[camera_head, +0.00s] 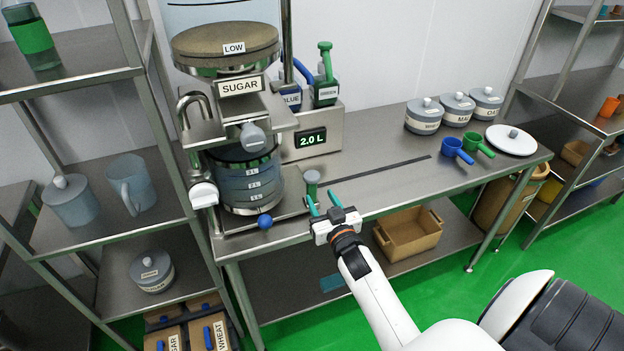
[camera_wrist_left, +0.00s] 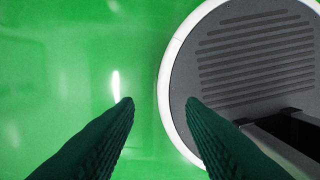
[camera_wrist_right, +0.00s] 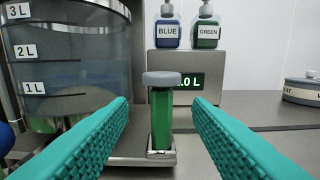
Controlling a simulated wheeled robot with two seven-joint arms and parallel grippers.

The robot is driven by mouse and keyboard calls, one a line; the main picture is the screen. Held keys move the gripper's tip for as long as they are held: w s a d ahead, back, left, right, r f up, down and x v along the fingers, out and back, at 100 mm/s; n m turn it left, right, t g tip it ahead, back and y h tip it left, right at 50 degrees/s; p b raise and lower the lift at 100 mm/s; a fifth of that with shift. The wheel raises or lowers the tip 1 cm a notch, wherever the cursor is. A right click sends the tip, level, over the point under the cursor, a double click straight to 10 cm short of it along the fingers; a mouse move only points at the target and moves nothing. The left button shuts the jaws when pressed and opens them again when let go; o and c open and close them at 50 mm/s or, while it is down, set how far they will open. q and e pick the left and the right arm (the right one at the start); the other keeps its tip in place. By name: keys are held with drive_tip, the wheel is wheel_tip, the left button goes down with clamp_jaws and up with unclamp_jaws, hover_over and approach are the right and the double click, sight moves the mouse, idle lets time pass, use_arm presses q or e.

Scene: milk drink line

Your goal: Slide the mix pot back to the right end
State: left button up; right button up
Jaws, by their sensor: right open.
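The mix pot (camera_head: 245,182) is a clear grey vessel with litre marks at the left end of the bench, under the sugar dispenser (camera_head: 228,85). It also shows in the right wrist view (camera_wrist_right: 75,68). It stands on a metal sled with an upright green handle with a grey cap (camera_head: 312,178) at its right side. My right gripper (camera_head: 323,201) is open and empty just in front of the handle. In the right wrist view the handle (camera_wrist_right: 161,118) stands upright between the two fingers, with no visible contact. My left gripper (camera_wrist_left: 157,100) is open and empty over the green floor.
A dark slot (camera_head: 380,170) runs right along the clear bench top. A display box (camera_head: 310,140) reading 2.0 L stands behind, with blue and green bottles.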

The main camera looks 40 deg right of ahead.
sight(313, 185)
drive_tip(key=x, duration=0.8)
drive_tip(key=shift+f+p, duration=0.1)
drive_tip(key=shift+p, duration=0.2)
drive_tip(key=shift+c, duration=0.5)
drive_tip(key=shift+s, duration=0.1)
clamp_jaws()
